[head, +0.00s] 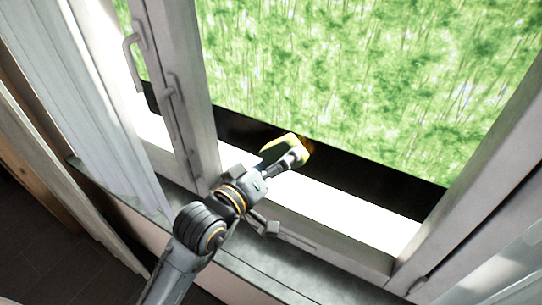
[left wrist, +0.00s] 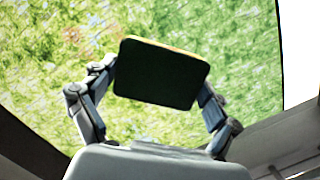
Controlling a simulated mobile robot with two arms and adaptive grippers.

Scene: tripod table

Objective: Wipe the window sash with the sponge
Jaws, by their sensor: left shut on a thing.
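A yellow and dark sponge (head: 298,143) is held in my left gripper (head: 284,155), in front of the lower part of the window. In the left wrist view the sponge (left wrist: 162,74) shows its dark face, with a finger on each side of it; my left gripper (left wrist: 158,92) is shut on it. The grey window sash (head: 183,90) frames the glass, with its lower rail (head: 330,240) below and to the right of the gripper. Whether the sponge touches the window cannot be told. My right gripper is not in view.
A pale curtain (head: 85,90) hangs at the left, and another pale curtain (head: 510,260) shows at the lower right. A handle (head: 133,60) sticks out from the frame at the upper left. A sill (head: 270,270) runs below the window. Green foliage fills the view outside.

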